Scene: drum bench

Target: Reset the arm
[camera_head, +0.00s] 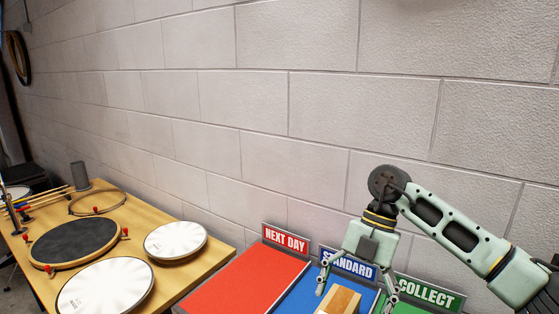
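My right gripper (354,297) comes in from the right on a pale green arm (450,226) and points down over the blue STANDARD area (301,296). Its two fingers are spread apart. A light wooden block (339,299) lies on the blue area, below and between the fingers. A gap shows between the block and the right-hand finger; whether the left-hand finger touches it I cannot tell. The block's lower end is cut off by the picture edge. My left gripper is not in view.
A red NEXT DAY area (247,283) lies left of the blue one; a green COLLECT sign (427,294) stands right. A wooden bench (205,262) at left holds white drum heads (105,287), a dark round pad (75,241) and a hoop (97,201). A block wall (250,110) stands behind.

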